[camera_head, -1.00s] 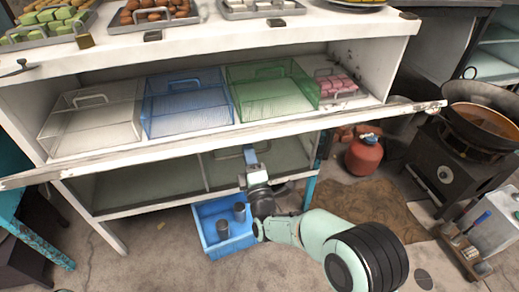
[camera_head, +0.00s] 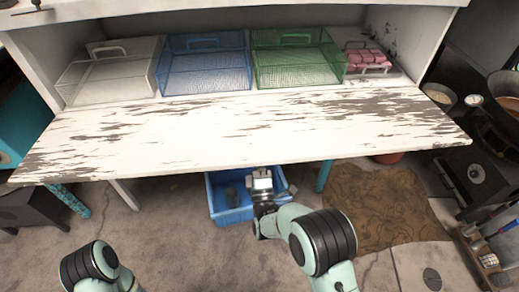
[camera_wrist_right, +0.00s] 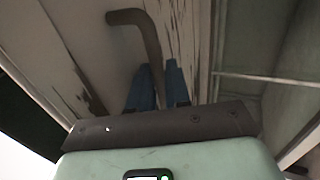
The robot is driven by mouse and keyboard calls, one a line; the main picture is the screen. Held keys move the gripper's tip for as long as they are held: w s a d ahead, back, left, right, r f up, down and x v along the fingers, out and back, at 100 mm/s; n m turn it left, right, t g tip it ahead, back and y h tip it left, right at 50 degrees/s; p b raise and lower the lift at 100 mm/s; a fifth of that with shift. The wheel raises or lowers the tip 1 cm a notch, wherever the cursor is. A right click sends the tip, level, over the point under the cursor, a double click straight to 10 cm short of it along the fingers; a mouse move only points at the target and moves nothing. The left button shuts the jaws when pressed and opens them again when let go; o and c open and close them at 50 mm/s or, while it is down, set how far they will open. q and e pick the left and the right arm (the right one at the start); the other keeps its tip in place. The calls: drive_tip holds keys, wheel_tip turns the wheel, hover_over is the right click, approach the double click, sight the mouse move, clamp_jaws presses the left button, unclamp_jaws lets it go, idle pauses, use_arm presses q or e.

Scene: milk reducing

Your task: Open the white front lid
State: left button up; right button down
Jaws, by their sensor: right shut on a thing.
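The white front lid (camera_head: 240,125) is a long panel with peeling paint. In the head view its broad face shows, reaching out from the front of the shelf. My right gripper (camera_head: 262,178) is at the lid's near edge, right of its middle, with its fingers mostly hidden by the edge. In the right wrist view a dark bent handle (camera_wrist_right: 150,40) on the lid runs down between my right gripper's blue fingers (camera_wrist_right: 158,88), which are shut on it. My left arm shows at the bottom left of the head view; its gripper is out of view.
Clear (camera_head: 112,75), blue (camera_head: 205,68) and green (camera_head: 297,62) trays and a tray of pink pieces (camera_head: 367,58) stand on the shelf behind the lid. A blue crate (camera_head: 225,205) is on the floor below. A stove (camera_head: 470,175) stands at the right.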

use_arm(q)
drive_tip(key=shift+s+f, duration=0.15)
drive_tip(key=shift+s, duration=0.35)
use_arm(e)
wheel_tip(320, 180, down, 2)
drive_tip(key=shift+w+f+t, duration=0.15)
drive_tip(key=shift+f+t, duration=0.1)
drive_tip(key=shift+t, duration=0.55)
drive_tip(key=shift+f, duration=0.2)
drive_tip(key=c, duration=1.3)
unclamp_jaws()
